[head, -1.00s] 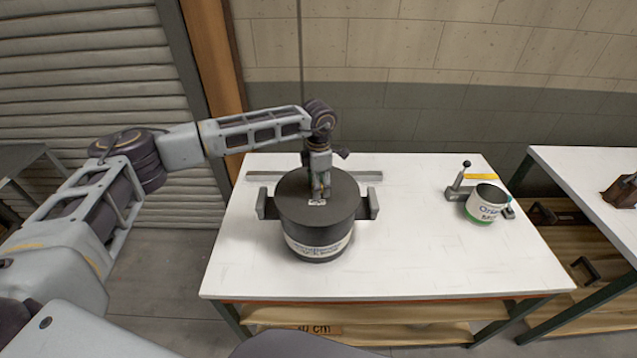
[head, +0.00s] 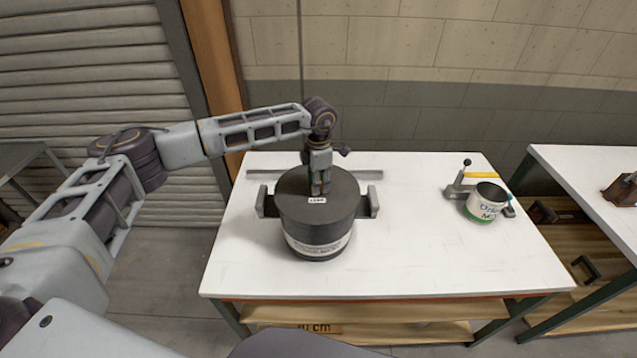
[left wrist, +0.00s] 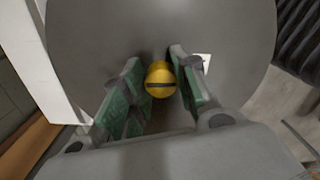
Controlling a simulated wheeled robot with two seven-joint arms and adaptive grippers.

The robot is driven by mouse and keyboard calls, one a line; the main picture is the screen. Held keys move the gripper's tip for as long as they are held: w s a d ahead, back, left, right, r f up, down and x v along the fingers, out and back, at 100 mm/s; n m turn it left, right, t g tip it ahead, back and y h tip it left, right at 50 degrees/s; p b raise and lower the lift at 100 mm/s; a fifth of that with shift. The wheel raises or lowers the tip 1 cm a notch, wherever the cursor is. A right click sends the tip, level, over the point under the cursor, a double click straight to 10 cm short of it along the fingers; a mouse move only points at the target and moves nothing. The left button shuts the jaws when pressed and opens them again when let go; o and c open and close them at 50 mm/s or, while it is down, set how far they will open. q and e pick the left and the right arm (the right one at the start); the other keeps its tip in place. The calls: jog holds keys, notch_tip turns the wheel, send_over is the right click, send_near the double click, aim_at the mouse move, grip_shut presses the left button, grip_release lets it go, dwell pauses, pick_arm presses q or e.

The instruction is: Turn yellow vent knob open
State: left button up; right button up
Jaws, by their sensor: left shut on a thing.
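The yellow vent knob (left wrist: 160,80) is round with a dark slot across it. It sits on the dark grey lid of a pot (head: 317,234), and the gripper hides it in the head view. My left gripper (head: 319,190) points straight down onto the lid. In the left wrist view its green-padded fingers (left wrist: 157,82) stand on both sides of the knob, shut on it. A small white label (head: 316,200) lies on the lid just in front of the fingers. My right gripper is not in view.
The pot has two side handles and stands on a white table (head: 420,250). A grey bar (head: 362,174) lies behind it. The table's middle is clear.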

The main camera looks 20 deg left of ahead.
pick_arm(q)
jog(key=n+b, duration=0.3)
jog(key=n, duration=0.2)
jog(key=shift+w+a, duration=0.1)
jog(key=n+b, duration=0.3)
jog(key=n, duration=0.2)
jog(key=n+b, duration=0.1)
jog(key=n, duration=0.3)
jog(key=shift+a, duration=0.15)
jog(key=shift+n+b, duration=0.3)
jog(key=shift+n, duration=0.5)
jog(key=shift+r+n, duration=0.1)
jog(key=shift+n, duration=0.9)
